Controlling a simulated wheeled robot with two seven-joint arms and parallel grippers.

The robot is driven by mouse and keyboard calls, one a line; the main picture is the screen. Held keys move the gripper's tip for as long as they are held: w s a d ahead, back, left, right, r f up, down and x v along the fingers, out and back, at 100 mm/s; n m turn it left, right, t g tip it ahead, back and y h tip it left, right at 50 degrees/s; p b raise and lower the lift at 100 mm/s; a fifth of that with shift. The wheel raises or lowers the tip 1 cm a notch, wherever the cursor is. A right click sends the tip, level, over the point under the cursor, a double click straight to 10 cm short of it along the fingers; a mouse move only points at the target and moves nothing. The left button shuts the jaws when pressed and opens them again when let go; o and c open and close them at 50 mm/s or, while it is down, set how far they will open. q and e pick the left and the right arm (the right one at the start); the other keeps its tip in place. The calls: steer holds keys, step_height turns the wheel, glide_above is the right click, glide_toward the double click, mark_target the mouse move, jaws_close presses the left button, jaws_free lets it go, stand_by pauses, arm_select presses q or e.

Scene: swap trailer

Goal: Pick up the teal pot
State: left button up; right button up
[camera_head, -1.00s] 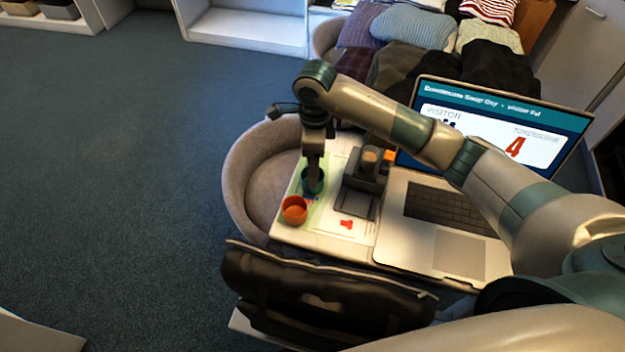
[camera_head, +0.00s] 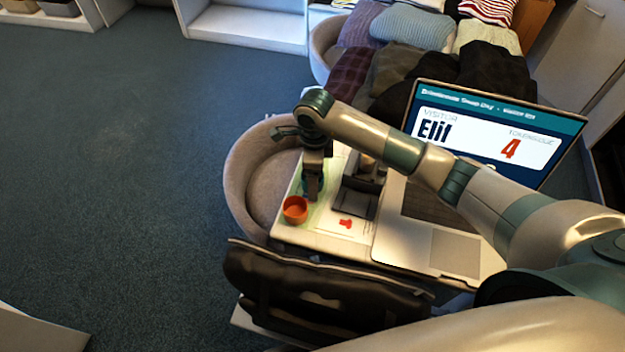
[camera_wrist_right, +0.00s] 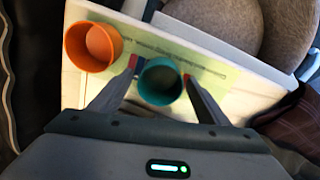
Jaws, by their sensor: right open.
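The teal pot (camera_wrist_right: 162,80) is an open round cup on the green strip of the small table. In the right wrist view it stands between the two fingers of my right gripper (camera_wrist_right: 160,73), which is open around it. A gap shows at the pot's left side; contact on the right cannot be told. In the head view my right gripper (camera_head: 313,196) points down over the pot and hides most of it. My left gripper is not in view.
An orange pot (camera_head: 295,209) stands close beside the teal one; it also shows in the right wrist view (camera_wrist_right: 92,46). A laptop (camera_head: 450,250) and a dark device (camera_head: 355,198) sit to the right. A round chair (camera_head: 245,180) and a black bag (camera_head: 320,300) border the table.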

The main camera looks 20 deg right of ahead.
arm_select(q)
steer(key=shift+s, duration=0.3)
arm_select(e)
steer(key=c, duration=1.1)
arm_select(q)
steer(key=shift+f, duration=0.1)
arm_select(e)
steer(key=shift+r, duration=0.15)
steer(key=shift+c, duration=0.2)
